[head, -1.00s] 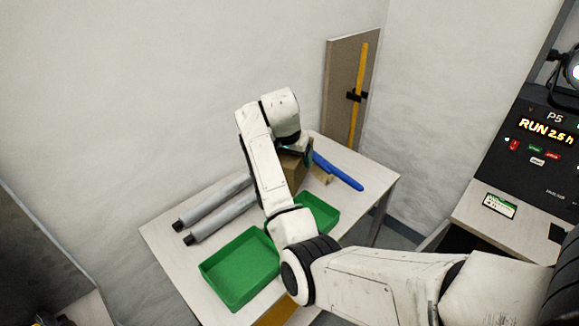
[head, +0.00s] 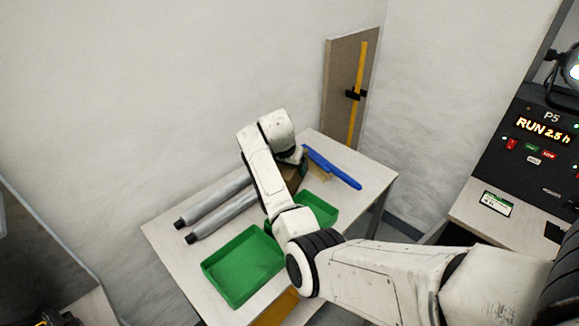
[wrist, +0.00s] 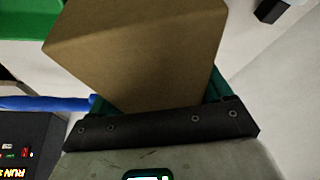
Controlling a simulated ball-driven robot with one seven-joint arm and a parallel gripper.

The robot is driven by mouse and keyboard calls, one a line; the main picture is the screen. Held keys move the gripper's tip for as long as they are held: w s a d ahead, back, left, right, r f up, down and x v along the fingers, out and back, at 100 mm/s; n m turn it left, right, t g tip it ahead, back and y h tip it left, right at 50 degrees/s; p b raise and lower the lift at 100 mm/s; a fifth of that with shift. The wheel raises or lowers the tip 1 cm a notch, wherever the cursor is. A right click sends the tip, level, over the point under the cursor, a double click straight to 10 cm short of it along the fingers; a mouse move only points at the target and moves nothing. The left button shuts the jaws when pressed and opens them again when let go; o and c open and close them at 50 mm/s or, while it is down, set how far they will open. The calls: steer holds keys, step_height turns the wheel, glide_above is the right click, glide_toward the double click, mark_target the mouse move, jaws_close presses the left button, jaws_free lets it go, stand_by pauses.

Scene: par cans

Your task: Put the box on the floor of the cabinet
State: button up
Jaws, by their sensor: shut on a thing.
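The box is plain brown cardboard. In the wrist view the box (wrist: 145,45) fills the upper middle, tilted in the picture, between the green fingers of my gripper (wrist: 157,98). My gripper is shut on it. In the head view a small part of the box (head: 294,172) shows beside my arm over the table; the rest is hidden. My gripper (head: 301,158) is mostly hidden there by my wrist. I cannot tell whether the box touches the table. I cannot make out the cabinet for sure in either view.
The pale table (head: 165,235) carries a green tray (head: 243,268), a smaller green tray (head: 322,209), two grey tubes (head: 222,218) and a blue bar (head: 332,168). A black panel (head: 535,150) stands at right. A board with a yellow strip (head: 341,75) leans on the wall.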

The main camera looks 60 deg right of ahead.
steer(key=o, duration=1.2)
steer(key=shift+f, duration=0.1)
steer(key=shift+o, duration=0.2)
